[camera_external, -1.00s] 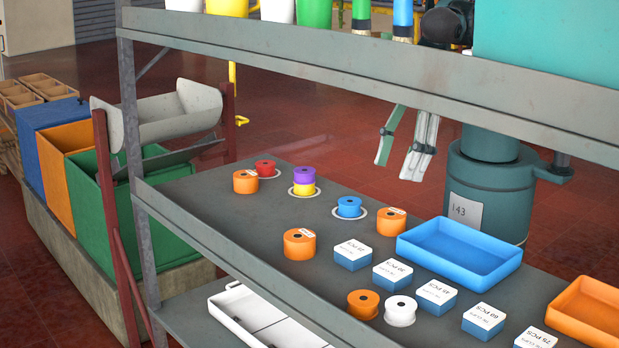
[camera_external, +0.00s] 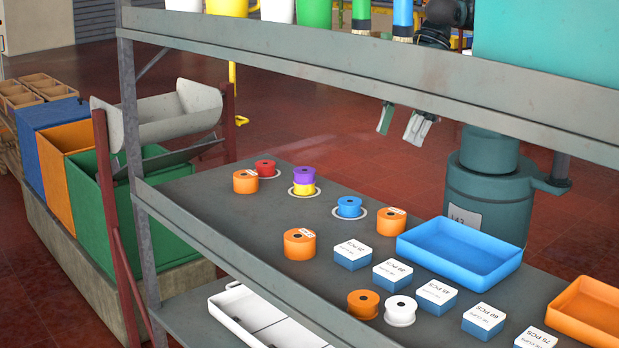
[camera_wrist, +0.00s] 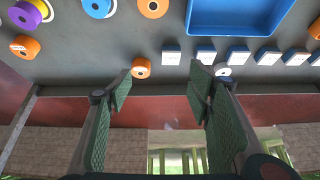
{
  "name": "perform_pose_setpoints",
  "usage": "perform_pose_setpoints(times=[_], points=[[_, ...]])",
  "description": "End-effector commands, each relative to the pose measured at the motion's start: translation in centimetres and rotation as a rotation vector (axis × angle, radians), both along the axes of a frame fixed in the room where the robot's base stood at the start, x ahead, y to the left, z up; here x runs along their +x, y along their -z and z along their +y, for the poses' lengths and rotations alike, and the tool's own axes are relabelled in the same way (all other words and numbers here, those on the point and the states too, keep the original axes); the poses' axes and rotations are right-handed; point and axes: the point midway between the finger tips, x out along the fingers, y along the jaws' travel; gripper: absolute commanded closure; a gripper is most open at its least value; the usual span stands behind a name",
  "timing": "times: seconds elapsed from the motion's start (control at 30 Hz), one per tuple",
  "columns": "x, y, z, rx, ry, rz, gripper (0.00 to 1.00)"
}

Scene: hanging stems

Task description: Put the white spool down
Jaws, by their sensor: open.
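The white spool (camera_external: 400,311) stands upright on the grey shelf, beside an orange spool (camera_external: 363,304), near the front edge. In the wrist view the white spool (camera_wrist: 223,70) is at the tip of the right finger, which partly covers it. My gripper (camera_external: 403,122) is open and empty, apart from the spool, above and behind the shelf. Its upper part is hidden by the upper shelf beam. In the wrist view the two green-padded fingers of my gripper (camera_wrist: 160,88) are spread wide with nothing between them.
A blue tray (camera_external: 460,252) and an orange tray (camera_external: 590,310) sit to the right. Several labelled blue-and-white boxes (camera_external: 437,295) stand in a row. Orange, red, purple, yellow and blue spools (camera_external: 349,207) stand farther left. The upper shelf beam (camera_external: 380,75) crosses above.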

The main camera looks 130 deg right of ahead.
Motion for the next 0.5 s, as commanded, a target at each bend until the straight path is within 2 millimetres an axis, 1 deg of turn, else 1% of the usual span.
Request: perform_pose_setpoints(times=[0.03, 0.1, 0.5], points=[[-0.7, 0.2, -0.4, 0.0, -0.001, -0.009, 0.49], [-1.3, 0.2, -0.8, 0.0, -0.005, -0.02, 0.49], [-5.0, 0.6, -2.9, -0.01, -0.024, -0.089, 0.49]])
